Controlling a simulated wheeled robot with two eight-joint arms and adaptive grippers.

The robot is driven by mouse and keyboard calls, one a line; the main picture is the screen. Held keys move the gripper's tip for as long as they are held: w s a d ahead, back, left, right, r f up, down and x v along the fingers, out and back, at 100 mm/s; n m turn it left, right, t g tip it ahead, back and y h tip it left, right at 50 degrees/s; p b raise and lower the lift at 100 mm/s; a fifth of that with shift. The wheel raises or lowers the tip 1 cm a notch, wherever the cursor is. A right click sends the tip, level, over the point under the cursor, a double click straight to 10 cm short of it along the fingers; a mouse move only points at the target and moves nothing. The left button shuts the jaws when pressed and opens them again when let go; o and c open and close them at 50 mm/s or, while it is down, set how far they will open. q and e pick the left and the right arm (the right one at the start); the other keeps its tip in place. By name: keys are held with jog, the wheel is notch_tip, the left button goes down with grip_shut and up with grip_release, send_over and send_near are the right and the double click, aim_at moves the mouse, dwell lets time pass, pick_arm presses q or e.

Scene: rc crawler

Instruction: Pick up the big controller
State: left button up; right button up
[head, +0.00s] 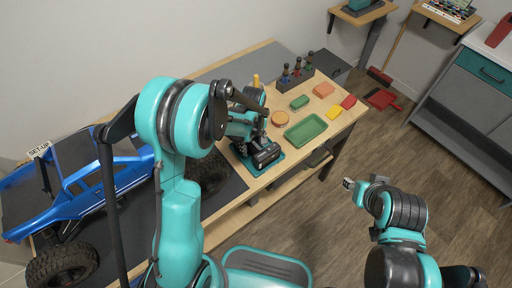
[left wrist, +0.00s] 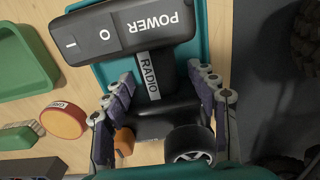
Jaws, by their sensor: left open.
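The big controller (left wrist: 130,32) is black, with a wide top marked POWER, a narrower neck labelled RADIO, and a dark wheel at its side. It sits on a teal pad on the workbench; the head view shows it in part (head: 265,157), under my left gripper. My left gripper (left wrist: 160,76) is open, with one finger on each side of the RADIO neck. I cannot tell whether the fingers touch it.
A blue RC truck (head: 85,190) stands on the dark mat at the left. A green tray (head: 305,131), a round orange-rimmed tin (head: 280,118) and several coloured blocks lie beyond the controller. A dark rack (head: 295,78) stands at the back. Open floor lies to the right.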

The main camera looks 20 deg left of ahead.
pick_arm(q)
jog(key=shift+r, duration=0.1)
grip_shut()
jog(key=shift+r, duration=0.1)
